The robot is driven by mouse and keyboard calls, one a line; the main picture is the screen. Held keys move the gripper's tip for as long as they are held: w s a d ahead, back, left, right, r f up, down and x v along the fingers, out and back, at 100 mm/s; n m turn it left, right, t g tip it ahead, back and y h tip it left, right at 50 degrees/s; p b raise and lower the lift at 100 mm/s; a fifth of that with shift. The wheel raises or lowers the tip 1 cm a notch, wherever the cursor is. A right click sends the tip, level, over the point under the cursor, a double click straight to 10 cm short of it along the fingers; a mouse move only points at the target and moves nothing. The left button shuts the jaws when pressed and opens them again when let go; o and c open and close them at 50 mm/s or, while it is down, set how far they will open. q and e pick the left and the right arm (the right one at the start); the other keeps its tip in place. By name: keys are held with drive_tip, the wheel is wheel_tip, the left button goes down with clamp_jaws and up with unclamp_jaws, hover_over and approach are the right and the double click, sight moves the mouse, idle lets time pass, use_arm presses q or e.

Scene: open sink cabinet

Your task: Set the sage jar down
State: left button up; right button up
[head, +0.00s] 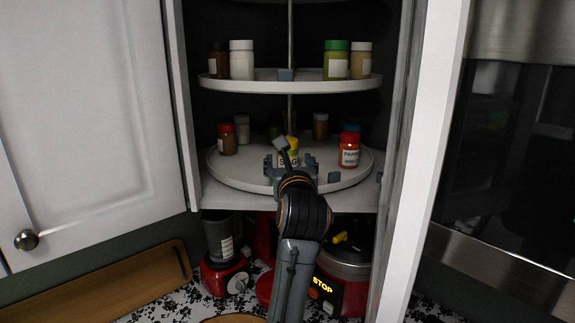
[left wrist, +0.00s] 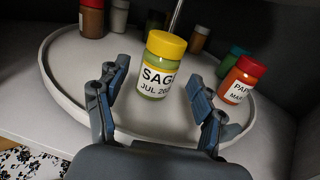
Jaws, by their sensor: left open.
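The sage jar (left wrist: 157,75) has a yellow lid and a white label reading SAGE. In the left wrist view it stands upright on the lower round shelf (left wrist: 70,75). In the head view the jar (head: 291,145) is partly hidden behind my left gripper (head: 290,168). My left gripper (left wrist: 160,108) is open, with one finger on each side and in front of the jar. Gaps show between the fingers and the jar. The lower shelf also shows in the head view (head: 235,177). My right gripper is not in view.
A paprika jar (head: 349,151) with a red lid stands right of the sage jar, with a teal-lidded jar behind it. Several other jars stand at the back left. An upper round shelf (head: 300,87) holds more jars. Cabinet walls and a central pole bound the space.

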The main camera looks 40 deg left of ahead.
use_arm(q)
drive_tip(key=b+v, duration=0.2)
drive_tip(key=v, duration=0.4)
drive_tip(key=shift+s+d, duration=0.2)
drive_tip(key=shift+s, duration=0.05)
